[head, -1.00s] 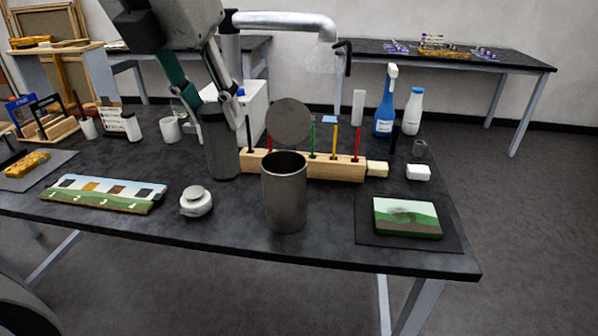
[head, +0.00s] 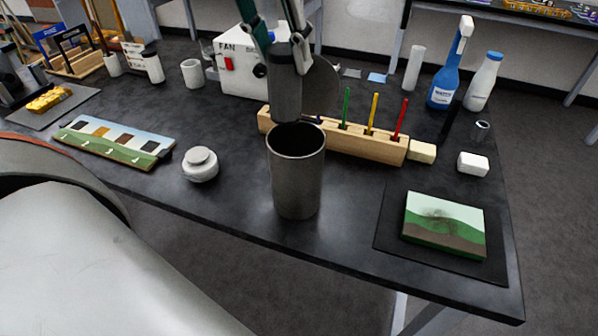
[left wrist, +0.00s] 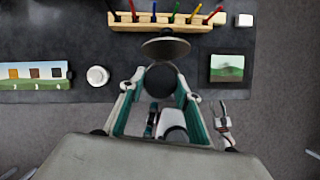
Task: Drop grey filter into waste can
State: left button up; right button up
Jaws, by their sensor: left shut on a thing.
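The grey filter (head: 286,88) is a dark grey upright cylinder. My left gripper (head: 286,52) comes down from the top of the head view, shut on its upper part. The filter's lower end shows just over the waste can's mouth, not visibly inside. The waste can (head: 297,180) is a grey metal cylinder standing near the table's front edge. Its round lid (head: 323,88) stands open at the back, partly hidden by the filter. In the left wrist view a dark round shape lies between the fingertips, and the lid (left wrist: 165,47) is beyond it.
A wooden marker rack (head: 345,143) stands just behind the can. A white jar (head: 200,165) is to its left, and a painted tile (head: 444,224) on a dark mat to its right. A white fan box (head: 238,70) and bottles (head: 441,90) stand further back.

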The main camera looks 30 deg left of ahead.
pick_arm(q)
jog(key=shift+w+f+b, duration=0.1)
jog(key=shift+f+b, duration=0.2)
jog(key=shift+f, duration=1)
jog(key=o, duration=1.4)
jog(key=v, duration=1.2)
